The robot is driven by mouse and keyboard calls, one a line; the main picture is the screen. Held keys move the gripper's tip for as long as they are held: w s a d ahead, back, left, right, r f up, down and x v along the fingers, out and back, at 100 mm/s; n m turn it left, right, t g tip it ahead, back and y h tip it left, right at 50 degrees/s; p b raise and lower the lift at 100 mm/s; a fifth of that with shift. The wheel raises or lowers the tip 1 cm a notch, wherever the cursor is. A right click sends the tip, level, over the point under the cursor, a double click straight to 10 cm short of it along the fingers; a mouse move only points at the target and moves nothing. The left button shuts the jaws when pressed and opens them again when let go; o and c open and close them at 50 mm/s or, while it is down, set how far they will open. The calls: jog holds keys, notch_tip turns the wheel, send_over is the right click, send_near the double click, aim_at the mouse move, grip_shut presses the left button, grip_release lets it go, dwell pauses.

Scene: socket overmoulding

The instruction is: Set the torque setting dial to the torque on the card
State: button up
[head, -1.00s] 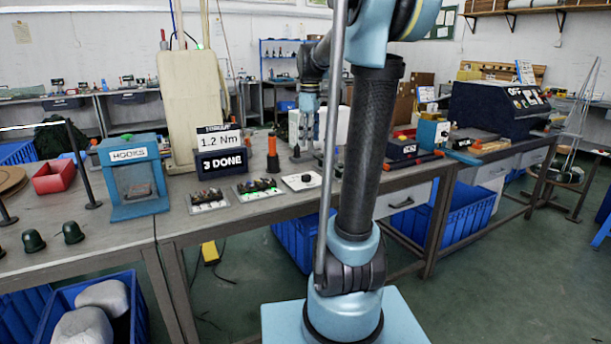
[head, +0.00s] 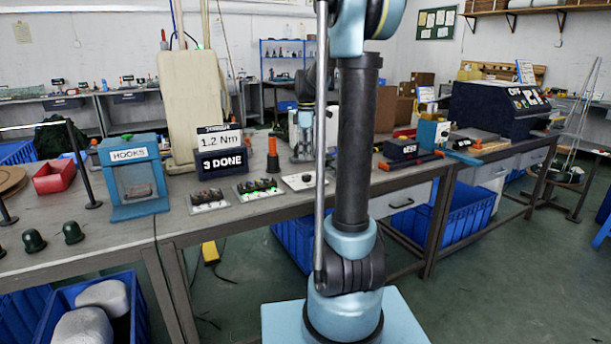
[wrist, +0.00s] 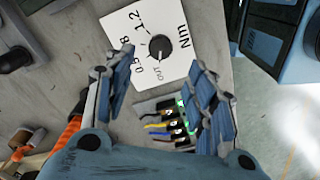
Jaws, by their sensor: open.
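The torque card (head: 214,141) reads 1.2 Nm and stands above a black sign (head: 222,163) in the head view. The torque dial is a black knob (wrist: 160,47) on a white plate (wrist: 172,20) marked 0.5, 0.8, 1.2, Nm and OUT. The plate also lies on the bench in the head view (head: 296,184). I cannot read surely which mark the knob points at. My gripper (wrist: 161,68) is open and empty, its blue-grey fingers spread to either side below the knob in the picture. In the head view my gripper (head: 303,143) is partly hidden by my arm.
A white block with coloured wires and green lights (wrist: 172,124) lies near the plate. An orange-topped post (head: 272,154) stands behind the plates. The hooks box (head: 130,205) is at the left. A dark box (head: 400,150) and red tool (head: 411,161) lie to the right.

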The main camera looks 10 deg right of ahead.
aim_at(306, 175)
notch_tip(306, 175, down, 9)
jog(key=shift+f, duration=0.15)
dwell(0.4)
jog(key=c, duration=1.1)
